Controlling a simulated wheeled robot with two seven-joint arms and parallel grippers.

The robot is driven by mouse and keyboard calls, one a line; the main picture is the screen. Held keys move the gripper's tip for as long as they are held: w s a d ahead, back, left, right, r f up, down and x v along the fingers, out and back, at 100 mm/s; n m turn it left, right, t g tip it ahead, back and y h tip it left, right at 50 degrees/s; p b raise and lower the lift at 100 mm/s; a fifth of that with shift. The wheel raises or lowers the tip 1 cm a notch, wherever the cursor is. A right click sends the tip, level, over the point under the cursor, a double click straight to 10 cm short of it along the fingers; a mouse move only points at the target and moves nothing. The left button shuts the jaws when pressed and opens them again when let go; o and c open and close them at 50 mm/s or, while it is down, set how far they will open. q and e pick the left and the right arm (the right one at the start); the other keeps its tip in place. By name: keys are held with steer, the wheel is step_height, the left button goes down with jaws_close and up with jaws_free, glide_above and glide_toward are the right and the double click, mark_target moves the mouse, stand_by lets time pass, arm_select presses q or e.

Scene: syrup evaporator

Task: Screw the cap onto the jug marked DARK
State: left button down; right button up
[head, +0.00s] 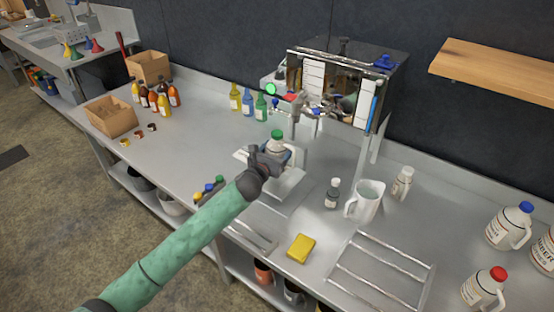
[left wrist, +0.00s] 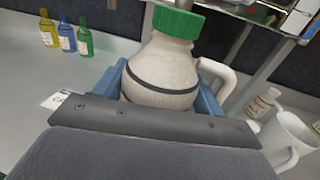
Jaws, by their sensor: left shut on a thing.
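My left gripper (head: 270,155) is shut on a white jug (left wrist: 160,72), with its blue fingers on either side of the jug's body. A green cap (left wrist: 178,24) sits on the jug's neck; it also shows in the head view at the top of the jug. The jug's handle points right in the left wrist view. No label shows on it, so I cannot read its mark. The jug appears upright over a pale plate (head: 290,184) below the spout; whether it touches is hidden. My right gripper is out of view.
The evaporator (head: 335,85) stands behind the jug. Jugs with a blue cap (head: 507,228) and a red cap (head: 483,289) stand far right. Colored bottles (head: 248,103) stand behind left.

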arm_select(q)
steer(key=shift+f, duration=0.15)
step_height(320, 180, down, 4)
steer(key=shift+r+p, duration=0.2)
steer(key=shift+p, duration=0.3)
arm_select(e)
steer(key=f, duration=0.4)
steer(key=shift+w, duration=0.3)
arm_select(q)
steer(key=shift+f, duration=0.15)
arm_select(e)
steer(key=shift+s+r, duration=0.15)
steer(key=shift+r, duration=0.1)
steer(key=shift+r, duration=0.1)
arm_select(q)
steer(key=shift+f, duration=0.15)
steer(key=shift+c, duration=1.4)
jaws_free()
steer(key=shift+o, duration=0.5)
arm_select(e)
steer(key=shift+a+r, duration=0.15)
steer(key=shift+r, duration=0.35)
